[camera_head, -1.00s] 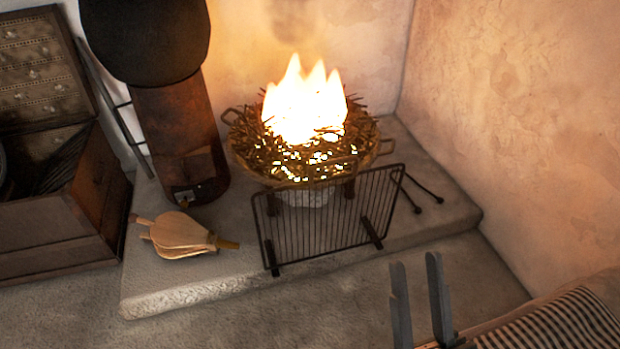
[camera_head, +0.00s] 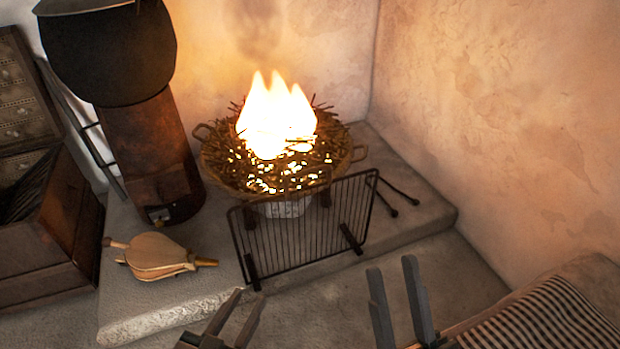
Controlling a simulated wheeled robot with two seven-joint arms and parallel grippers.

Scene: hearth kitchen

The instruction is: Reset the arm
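My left gripper (camera_head: 239,312) is at the bottom of the head view, left of centre, in front of the stone hearth. Its two fingers are spread with nothing between them. My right gripper (camera_head: 396,296) is at the bottom, right of centre, with its two grey fingers pointing up. They are apart and empty. Neither gripper touches anything that I can see. Both arms are mostly out of view below.
A fire burns in a wide basket (camera_head: 345,165) on the stone hearth (camera_head: 130,312). A wire screen (camera_head: 305,225) stands before it. Bellows (camera_head: 158,256), tongs (camera_head: 394,200) and a dark pot (camera_head: 110,50) on a stove are near. A striped cloth (camera_head: 560,320) lies lower right.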

